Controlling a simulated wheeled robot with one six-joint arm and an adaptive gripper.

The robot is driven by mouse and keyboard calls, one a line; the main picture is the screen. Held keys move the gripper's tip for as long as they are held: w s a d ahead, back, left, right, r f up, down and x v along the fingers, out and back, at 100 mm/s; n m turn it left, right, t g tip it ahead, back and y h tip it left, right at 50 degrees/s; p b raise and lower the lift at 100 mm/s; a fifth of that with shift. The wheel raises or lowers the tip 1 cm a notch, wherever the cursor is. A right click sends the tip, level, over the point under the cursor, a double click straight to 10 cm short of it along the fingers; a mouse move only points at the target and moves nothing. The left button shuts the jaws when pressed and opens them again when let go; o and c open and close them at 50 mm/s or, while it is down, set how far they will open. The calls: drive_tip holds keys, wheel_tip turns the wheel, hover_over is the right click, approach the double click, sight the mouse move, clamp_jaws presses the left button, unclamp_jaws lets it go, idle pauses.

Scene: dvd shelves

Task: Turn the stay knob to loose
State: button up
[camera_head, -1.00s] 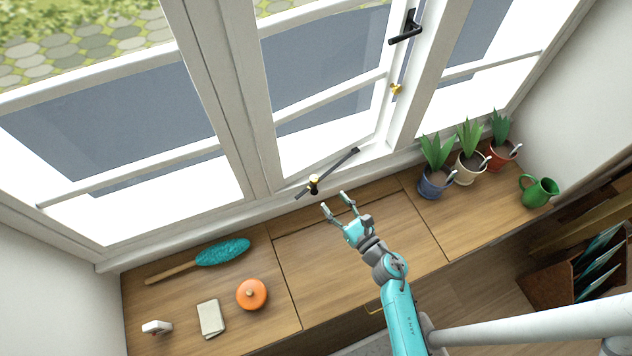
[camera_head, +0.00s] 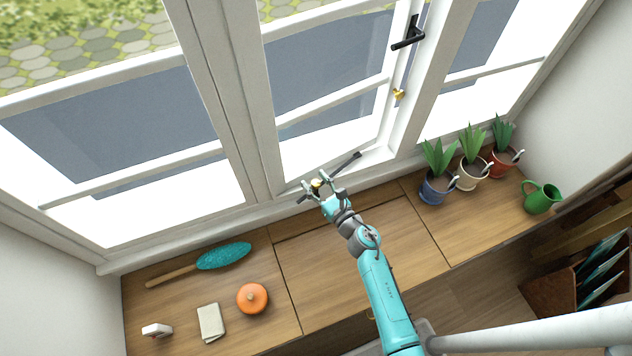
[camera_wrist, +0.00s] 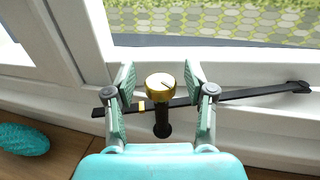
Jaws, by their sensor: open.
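The stay knob (camera_wrist: 161,87) is a brass cap with a dark line on its top, on a black post. In the wrist view it stands between my two open fingers, with a gap on each side. The knob also shows small in the head view (camera_head: 317,184), partly hidden by my gripper (camera_head: 320,184). The black window stay bar (camera_wrist: 250,94) runs past the knob to the right, with a small brass mark on it left of the post. My gripper in the wrist view (camera_wrist: 160,82) is open and empty around the knob.
The window frame (camera_head: 232,100) rises just behind. A black window handle (camera_head: 408,36) and another brass knob (camera_head: 398,94) are on the sash.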

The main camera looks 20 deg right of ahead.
clamp_jaws()
drive_tip(key=shift+n+y, duration=0.3)
drive_tip(key=shift+y, duration=0.2)
drive_tip(key=n+g+y, duration=0.2)
drive_tip(key=n+y, duration=0.1)
drive_tip(key=y, duration=0.1)
drive_tip(key=shift+d+y, duration=0.15)
drive_tip(key=shift+y, duration=0.15)
drive_tip(key=n+g+y, duration=0.5)
drive_tip(key=g+y, duration=0.1)
drive_tip(key=shift+w+n+g, duration=0.1)
drive_tip(key=shift+n+g, duration=0.2)
drive_tip(key=shift+n, duration=0.1)
drive_tip(key=n+g+y, duration=0.1)
drive_tip(key=n+g, duration=0.1)
drive_tip(key=g, duration=0.1)
drive_tip(key=n+g+y, duration=0.1)
drive_tip(key=n+g, duration=0.1)
drive_tip(key=g, duration=0.1)
drive_tip(key=shift+r, duration=0.1)
drive_tip(key=shift+n+g, duration=1.3)
drive_tip(key=shift+g, duration=0.7)
drive_tip(key=shift+a+n+g, duration=0.2)
drive_tip(key=shift+n+g, duration=0.2)
drive_tip(key=shift+g, duration=0.2)
